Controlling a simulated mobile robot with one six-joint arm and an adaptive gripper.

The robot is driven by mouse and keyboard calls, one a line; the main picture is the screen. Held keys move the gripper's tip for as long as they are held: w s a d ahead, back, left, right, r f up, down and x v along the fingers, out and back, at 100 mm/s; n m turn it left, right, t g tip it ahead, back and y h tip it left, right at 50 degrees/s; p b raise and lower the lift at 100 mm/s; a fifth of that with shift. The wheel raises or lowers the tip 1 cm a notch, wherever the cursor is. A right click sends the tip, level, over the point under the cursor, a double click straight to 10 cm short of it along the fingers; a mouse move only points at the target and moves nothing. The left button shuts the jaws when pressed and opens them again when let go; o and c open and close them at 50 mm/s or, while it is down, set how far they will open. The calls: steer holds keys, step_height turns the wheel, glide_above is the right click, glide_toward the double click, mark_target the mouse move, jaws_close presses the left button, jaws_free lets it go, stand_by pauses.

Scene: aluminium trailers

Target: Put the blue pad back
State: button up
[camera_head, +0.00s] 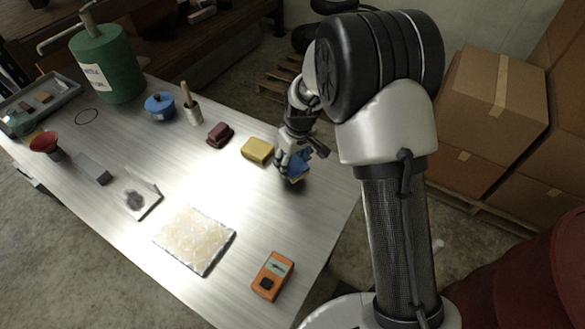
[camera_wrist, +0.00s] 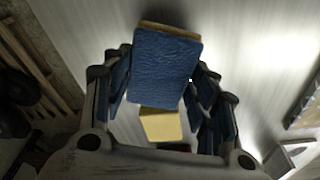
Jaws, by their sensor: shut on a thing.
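The blue pad (camera_wrist: 166,66) is a blue textured block with a tan edge along one side. It fills the upper middle of the wrist view, between the fingers of my gripper (camera_wrist: 160,88), which are shut on it. In the head view my gripper (camera_head: 294,160) points down over the right end of the table and the blue pad (camera_head: 295,167) shows at its fingertips, partly hidden by the fingers. The gap between the pad and the table top is hard to judge. A yellow block (camera_head: 257,150) lies just left of my gripper; it also shows in the wrist view (camera_wrist: 160,126).
The metal table (camera_head: 207,185) also holds a dark red block (camera_head: 220,134), a blue pot (camera_head: 160,106), a white pot with a brush (camera_head: 193,112), a patterned pad (camera_head: 195,240) and an orange meter (camera_head: 272,276). Cardboard boxes (camera_head: 490,100) stand at the right. The table is clear below my gripper.

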mark_target(293, 164)
steer(key=shift+f, duration=1.5)
steer(key=shift+f+b, duration=0.1)
steer(key=shift+b, duration=0.25)
steer(key=o, duration=1)
steer(key=shift+c, duration=0.2)
steer(key=r+p, duration=0.1)
steer(key=r, duration=0.3)
steer(key=s+r+p, duration=0.1)
steer(key=r, duration=0.3)
steer(key=d+r+p, duration=0.1)
steer(key=r, duration=0.3)
steer(key=shift+s+r, duration=0.1)
steer(key=shift+s, duration=0.15)
steer(key=s+d+r+m+t, duration=0.1)
steer(key=s+d+r+m, duration=0.35)
steer(key=s+r, duration=0.9)
steer(key=s+d+r+m+t, duration=0.1)
steer(key=s+d+r, duration=0.1)
steer(key=s, duration=0.6)
steer(key=s+d+r+m+t+h, duration=0.1)
steer(key=s+d+r, duration=0.1)
steer(key=s, duration=0.5)
steer(key=shift+s+d+r, duration=0.2)
steer(key=shift+s+d, duration=0.15)
steer(key=shift+d, duration=0.45)
